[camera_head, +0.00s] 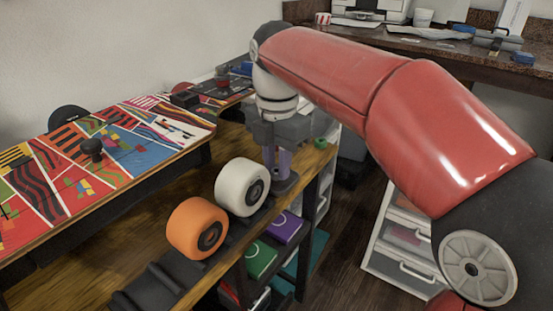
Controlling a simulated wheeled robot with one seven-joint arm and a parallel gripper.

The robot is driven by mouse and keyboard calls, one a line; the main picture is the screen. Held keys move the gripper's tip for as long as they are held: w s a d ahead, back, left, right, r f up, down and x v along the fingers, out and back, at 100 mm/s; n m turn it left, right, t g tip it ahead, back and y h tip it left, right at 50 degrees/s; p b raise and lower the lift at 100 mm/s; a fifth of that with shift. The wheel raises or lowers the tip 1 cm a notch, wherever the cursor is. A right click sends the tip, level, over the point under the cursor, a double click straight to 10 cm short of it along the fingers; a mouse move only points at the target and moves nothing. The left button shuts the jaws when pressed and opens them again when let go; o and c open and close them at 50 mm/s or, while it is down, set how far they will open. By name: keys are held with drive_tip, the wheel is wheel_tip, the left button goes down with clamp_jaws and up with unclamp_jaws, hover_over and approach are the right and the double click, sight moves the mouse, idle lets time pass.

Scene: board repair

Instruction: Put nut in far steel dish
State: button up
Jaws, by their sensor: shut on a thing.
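My gripper (280,172) points down over the right edge of the wooden bench (195,180), just behind the white wheel. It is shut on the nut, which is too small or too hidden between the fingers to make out. I cannot pick out a steel dish in this view. My gripper and arm cover part of the bench's far end.
A colourful skateboard deck (95,165) lies at the left. A white wheel (242,187) and an orange wheel (196,228) stand in a dark rack (150,291) close before my gripper. Shelves with coloured boxes (285,227) are below. A counter (440,48) stands behind.

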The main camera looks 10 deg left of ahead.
drive_tip(key=shift+f, duration=0.35)
idle(0.5)
drive_tip(key=o, duration=1)
drive_tip(key=shift+c, duration=1)
wheel_tip(320, 180, up, 3)
drive_tip(key=p, duration=0.2)
drive_tip(key=shift+f+p, duration=0.1)
drive_tip(key=shift+p, duration=0.3)
drive_tip(key=shift+r, duration=2.4)
